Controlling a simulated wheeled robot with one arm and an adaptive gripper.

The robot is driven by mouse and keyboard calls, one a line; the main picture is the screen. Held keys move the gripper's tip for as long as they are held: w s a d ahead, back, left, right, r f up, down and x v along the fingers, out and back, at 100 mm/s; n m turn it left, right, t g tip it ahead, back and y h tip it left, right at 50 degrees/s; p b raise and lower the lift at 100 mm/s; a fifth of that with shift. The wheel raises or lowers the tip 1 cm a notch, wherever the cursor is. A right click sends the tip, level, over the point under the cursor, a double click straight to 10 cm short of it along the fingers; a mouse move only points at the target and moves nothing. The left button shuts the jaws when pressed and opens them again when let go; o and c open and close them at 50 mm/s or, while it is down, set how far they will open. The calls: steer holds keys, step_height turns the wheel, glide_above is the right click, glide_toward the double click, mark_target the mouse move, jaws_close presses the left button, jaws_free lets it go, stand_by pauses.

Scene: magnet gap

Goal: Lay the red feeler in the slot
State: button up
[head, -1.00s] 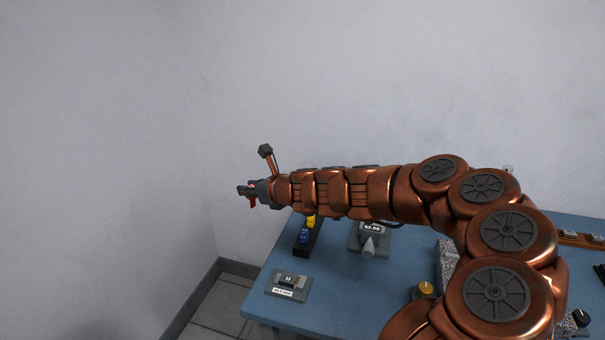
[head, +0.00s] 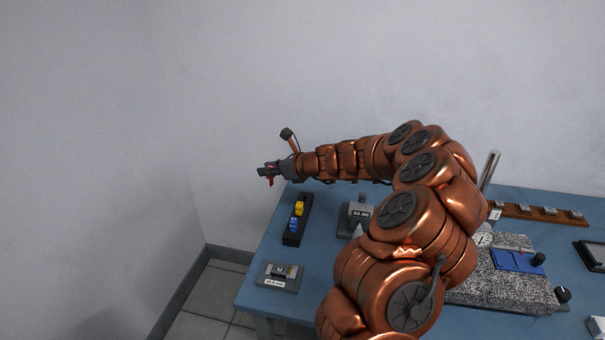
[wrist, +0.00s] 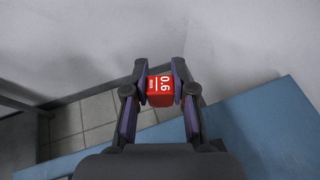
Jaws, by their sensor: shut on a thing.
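My gripper (head: 266,169) is shut on the red feeler (wrist: 160,91), which is marked 0.6 in white. In the wrist view the feeler sits between the two fingertips, with floor and wall behind it. In the head view the feeler (head: 271,181) is a small red piece below the fingers, held in the air beyond the bench's far left side. A black rack (head: 290,239) on the bench holds a yellow feeler (head: 299,208) and a blue feeler (head: 293,224). I cannot make out an empty slot in it.
A grey block labelled 52 (head: 279,275) lies at the bench's front left. A grey device reading 52.00 (head: 359,214) stands right of the rack, partly behind my arm. A speckled granite plate (head: 495,289) with a blue piece (head: 517,261) lies at right. Blue bench top (head: 256,254) is bare around the rack.

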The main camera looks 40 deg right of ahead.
steer(key=n+y+p, duration=0.2)
glide_above(303, 199)
steer(key=w+a, duration=0.2)
step_height(303, 199, down, 2)
steer(key=f, duration=0.1)
steer(key=shift+s+d+f+n+g+y, duration=0.25)
steer(key=shift+s+d+n+g+y, duration=0.2)
steer(key=shift+d+g, duration=0.3)
steer(key=shift+s+d+f+n+y+p, duration=0.25)
steer(key=shift+s+d+n+y+p, duration=0.15)
steer(key=shift+s+n+y, duration=0.1)
steer(key=shift+a+r, duration=0.1)
steer(key=shift+f+b, duration=0.85)
steer(key=shift+f, duration=2.05)
steer(key=shift+f, duration=0.15)
steer(key=o, duration=0.9)
steer(key=shift+c, duration=0.3)
